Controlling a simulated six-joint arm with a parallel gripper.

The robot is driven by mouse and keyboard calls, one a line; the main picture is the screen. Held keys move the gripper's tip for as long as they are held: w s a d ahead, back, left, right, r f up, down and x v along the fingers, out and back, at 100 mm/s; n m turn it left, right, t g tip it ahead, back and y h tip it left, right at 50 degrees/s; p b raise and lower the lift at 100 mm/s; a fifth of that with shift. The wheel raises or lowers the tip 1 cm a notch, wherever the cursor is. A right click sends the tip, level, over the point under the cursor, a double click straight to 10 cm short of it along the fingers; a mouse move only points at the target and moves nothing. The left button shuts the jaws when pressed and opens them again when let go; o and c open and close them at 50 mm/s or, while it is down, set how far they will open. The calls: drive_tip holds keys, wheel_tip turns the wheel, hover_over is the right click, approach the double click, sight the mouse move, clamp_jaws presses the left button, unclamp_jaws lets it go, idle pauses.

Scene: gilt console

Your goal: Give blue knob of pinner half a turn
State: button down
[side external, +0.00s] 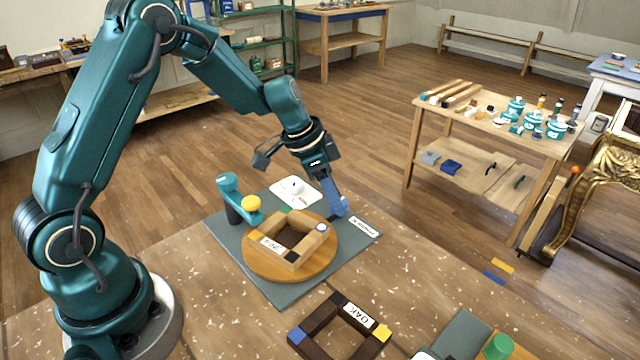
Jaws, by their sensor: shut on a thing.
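The blue knob (341,208) is at the right back of the round wooden turntable, at the tips of my gripper (337,199). My gripper reaches down from above and is shut on the knob; the fingers partly hide it. A teal pinner (228,186) with a yellow knob (251,203) stands at the left of the turntable. A light wooden frame labelled "PINE" (272,245) lies on the turntable (259,266), with a small blue-and-white spot at its right corner. How far the blue knob is turned cannot be told.
The turntable sits on a grey mat (279,293) with a white label at its right. A dark frame labelled "OAK" (317,316) lies in front. A white plate (306,191) lies behind the turntable.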

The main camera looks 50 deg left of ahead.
drive_tip(key=shift+a+m+g, duration=0.1)
drive_tip(key=shift+m+g, duration=0.2)
drive_tip(key=shift+m, duration=0.8)
drive_tip(key=shift+h, duration=0.3)
drive_tip(key=shift+c, duration=2.1)
unclamp_jaws()
drive_tip(key=shift+v, duration=2.55)
